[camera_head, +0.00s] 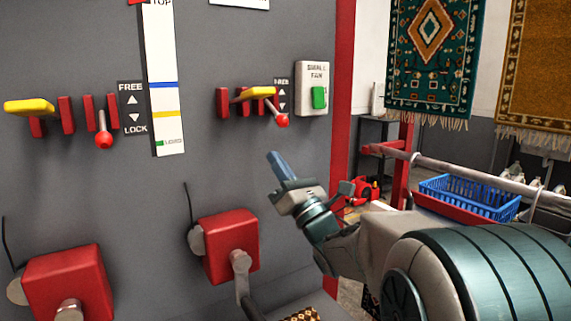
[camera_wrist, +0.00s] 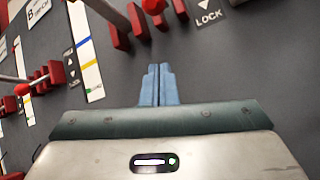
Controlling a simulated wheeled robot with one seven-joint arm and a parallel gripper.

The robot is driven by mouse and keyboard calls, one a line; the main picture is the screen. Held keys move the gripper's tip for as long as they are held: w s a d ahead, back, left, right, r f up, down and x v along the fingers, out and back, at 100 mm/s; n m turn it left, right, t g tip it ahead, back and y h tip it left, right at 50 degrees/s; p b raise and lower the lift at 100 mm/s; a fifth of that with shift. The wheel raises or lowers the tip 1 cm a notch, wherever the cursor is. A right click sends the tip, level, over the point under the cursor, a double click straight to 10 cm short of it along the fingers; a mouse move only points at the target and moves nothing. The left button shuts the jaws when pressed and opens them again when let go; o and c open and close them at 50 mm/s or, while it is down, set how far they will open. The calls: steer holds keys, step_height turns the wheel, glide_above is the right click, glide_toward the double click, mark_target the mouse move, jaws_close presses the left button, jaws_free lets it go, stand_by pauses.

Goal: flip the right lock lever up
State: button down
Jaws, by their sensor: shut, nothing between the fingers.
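The right lock lever (camera_head: 274,109) is a thin metal rod with a red ball knob (camera_head: 282,120). It slants down and to the right from a red bracket with a yellow piece, on the grey panel. Its FREE/LOCK label (camera_head: 282,98) is partly hidden by the lever. My gripper (camera_head: 274,156), with blue fingers, is below the knob and apart from it. In the wrist view, my gripper (camera_wrist: 160,70) is shut and empty, and its fingertips point at the panel. A red knob (camera_wrist: 153,5) shows at the top edge, beyond the fingertips, next to a LOCK label (camera_wrist: 207,18).
A small fan switch box (camera_head: 312,90) is right of the lever. The left lever (camera_head: 103,138) also hangs down. A white scale strip (camera_head: 164,80) stands between them. Red crank boxes (camera_head: 229,245) jut out below. A red post (camera_head: 343,60) edges the panel.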

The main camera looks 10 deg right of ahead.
mark_target(275, 112)
steer(key=r+p, duration=0.1)
steer(key=r, duration=0.1)
steer(key=w+r+p, duration=0.1)
steer(key=r+p, duration=0.1)
steer(key=r, duration=0.1)
steer(key=shift+w+d+r, duration=0.15)
steer(key=shift+w+r, duration=0.15)
steer(key=shift+w, duration=0.05)
steer(key=shift+s, duration=0.1)
steer(key=shift+d+b, duration=0.1)
steer(key=shift+b, duration=0.5)
steer(key=shift+s+r+h+b, duration=0.1)
steer(key=shift+s+h+b, duration=0.05)
steer(key=shift+h+b, duration=0.25)
steer(key=shift+g, duration=0.3)
